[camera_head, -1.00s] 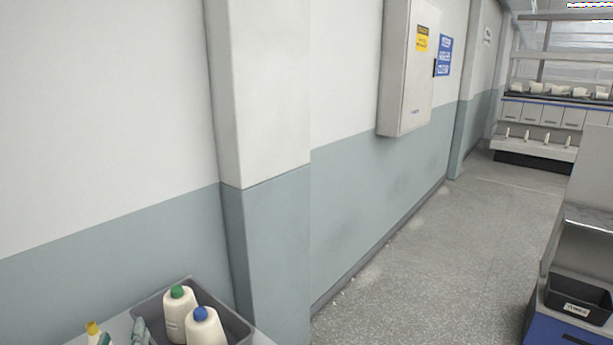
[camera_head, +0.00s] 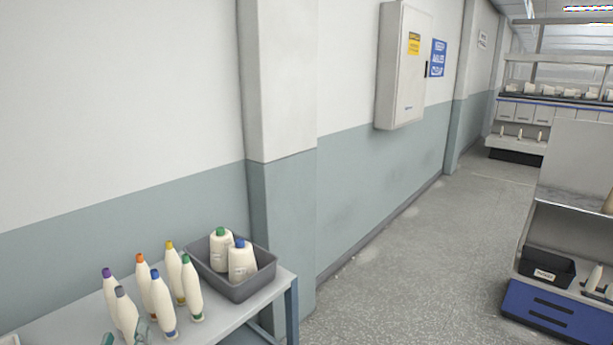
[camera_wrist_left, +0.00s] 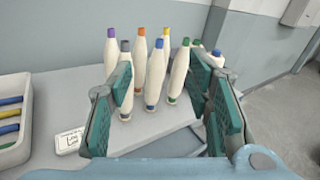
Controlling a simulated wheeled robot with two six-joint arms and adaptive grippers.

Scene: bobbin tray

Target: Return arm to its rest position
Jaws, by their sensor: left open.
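My left gripper (camera_wrist_left: 163,95) is open and empty in the left wrist view, its two teal pads spread apart. In the head view only its fingertips (camera_head: 125,338) show at the bottom edge. Several upright white bobbins with coloured tops stand on the table, including an orange-topped one (camera_head: 143,285) and a green-topped one (camera_head: 191,290). In the left wrist view the bobbins appear beyond and between the fingers. A grey tray (camera_head: 240,288) at the table's right end holds two larger cones with green and blue tops. My right gripper is not in view.
The table (camera_head: 235,315) stands against the wall. A wall cabinet (camera_head: 402,65) and a blue cart with a black bin (camera_head: 547,267) flank the clear floor.

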